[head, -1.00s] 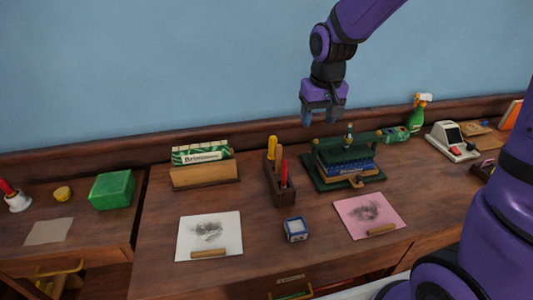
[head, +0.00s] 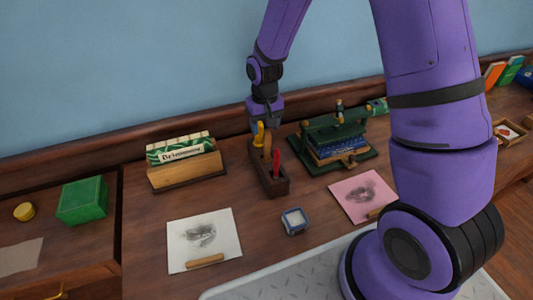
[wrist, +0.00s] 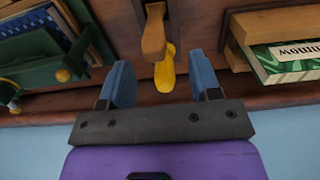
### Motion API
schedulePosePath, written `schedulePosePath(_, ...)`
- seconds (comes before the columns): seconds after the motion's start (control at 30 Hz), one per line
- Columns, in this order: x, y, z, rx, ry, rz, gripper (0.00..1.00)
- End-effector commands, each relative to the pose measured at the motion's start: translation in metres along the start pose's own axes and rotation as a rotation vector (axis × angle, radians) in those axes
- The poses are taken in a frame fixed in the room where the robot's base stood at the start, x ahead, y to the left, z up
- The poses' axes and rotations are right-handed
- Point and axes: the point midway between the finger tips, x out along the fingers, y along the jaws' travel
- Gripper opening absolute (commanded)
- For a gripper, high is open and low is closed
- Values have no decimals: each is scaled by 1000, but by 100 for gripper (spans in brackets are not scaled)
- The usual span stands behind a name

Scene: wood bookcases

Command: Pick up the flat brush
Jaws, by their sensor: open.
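A dark wooden tool holder (head: 266,181) stands on the desk with upright tools in it. They are a yellow-handled tool (head: 259,133), a flat tan wooden handle (head: 267,146) that looks like the flat brush, and a red-handled tool (head: 276,163). The brush's lower end is hidden in the holder. My gripper (head: 267,122) is above the holder's back end, pointing down. In the wrist view its blue fingers (wrist: 160,64) are open and empty, with the yellow handle (wrist: 165,72) between them. The tan handle (wrist: 153,38) is just beyond the fingertips.
The wall (head: 130,60) is close behind.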

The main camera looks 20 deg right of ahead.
Motion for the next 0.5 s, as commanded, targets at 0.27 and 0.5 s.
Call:
schedulePosePath(0.27,26,4,2,0,-4,1,57)
schedulePosePath(0.5,52,5,2,1,-1,0,57)
